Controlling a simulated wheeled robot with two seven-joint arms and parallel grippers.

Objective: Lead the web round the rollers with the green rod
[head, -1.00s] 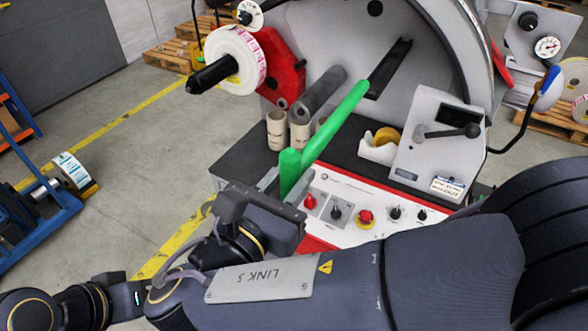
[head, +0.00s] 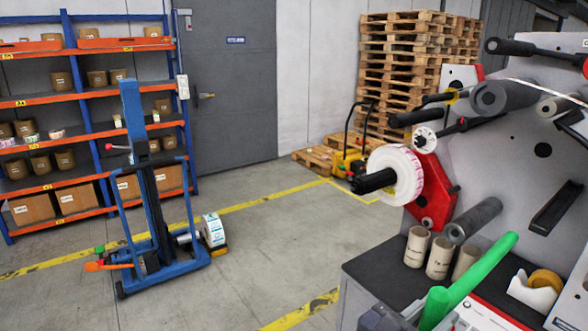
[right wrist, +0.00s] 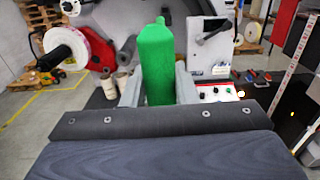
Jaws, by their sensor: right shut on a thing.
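The green rod (head: 482,268) slants in front of the machine's grey face at the lower right of the head view, its far end near the lower end of a dark slot. My right gripper (right wrist: 158,88) is shut on its upright green end, with a finger on each side in the right wrist view. In the head view that gripper is mostly cut off by the bottom edge. A white strip, seemingly the web (head: 540,91), runs past the upper grey roller (head: 500,97) and a smaller roller (head: 556,106). A lower grey roller (head: 474,220) sticks out above the rod. My left gripper is not in view.
A white label roll (head: 396,176) on a black shaft juts out left of the red plate (head: 436,200). Cardboard cores (head: 440,258) and a tape dispenser (head: 537,290) stand on the dark bench. A blue lift trolley (head: 160,225) stands left, with open floor between.

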